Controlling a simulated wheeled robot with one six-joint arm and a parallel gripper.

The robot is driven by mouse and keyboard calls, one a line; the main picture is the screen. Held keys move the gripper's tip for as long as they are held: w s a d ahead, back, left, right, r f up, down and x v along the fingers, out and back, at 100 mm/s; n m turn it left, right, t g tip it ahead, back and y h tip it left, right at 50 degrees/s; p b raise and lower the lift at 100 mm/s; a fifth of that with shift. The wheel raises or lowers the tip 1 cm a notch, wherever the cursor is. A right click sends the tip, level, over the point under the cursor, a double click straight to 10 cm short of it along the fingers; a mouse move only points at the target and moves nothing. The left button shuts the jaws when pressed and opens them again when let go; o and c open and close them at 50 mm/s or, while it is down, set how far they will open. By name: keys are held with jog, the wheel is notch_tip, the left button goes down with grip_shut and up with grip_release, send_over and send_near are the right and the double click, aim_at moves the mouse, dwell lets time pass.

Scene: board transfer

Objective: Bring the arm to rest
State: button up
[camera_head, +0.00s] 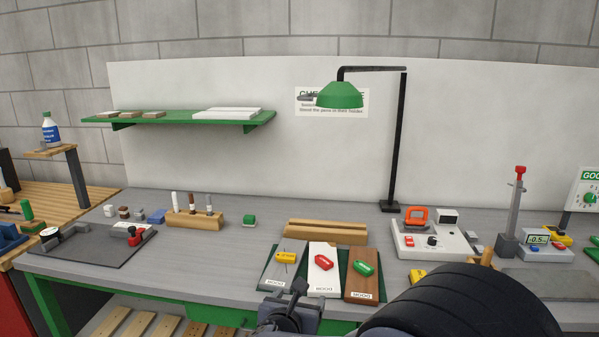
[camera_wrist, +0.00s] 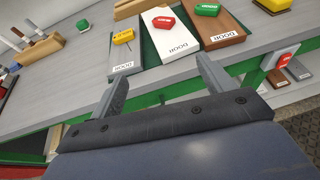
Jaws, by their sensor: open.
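My gripper (camera_wrist: 160,88) shows in the wrist view with its two grey fingers spread apart and nothing between them. It points at the front edge of the bench, near three boards marked "DOOR". In the head view, part of my gripper (camera_head: 291,305) is just in front of the grey board (camera_head: 276,271), and a large dark part of my arm covers the lower right. The grey board carries a yellow piece (camera_head: 285,257), the white board (camera_head: 321,283) a red piece (camera_head: 324,263), and the brown board (camera_head: 362,285) a green piece (camera_head: 364,268).
The boards lie on a green mat (camera_head: 268,284) on the grey bench (camera_head: 200,260). A wooden block (camera_head: 325,232) stands behind them, and a green lamp (camera_head: 340,95) rises behind. Devices crowd the right. The bench left of the boards is fairly clear.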

jog(key=d, duration=0.1)
jog(key=d+f, duration=0.1)
jog(key=w+d, duration=0.1)
jog(key=d, duration=0.1)
jog(key=shift+w+f+p, duration=0.1)
jog(key=shift+f+p, duration=0.25)
jog(key=shift+f, duration=0.05)
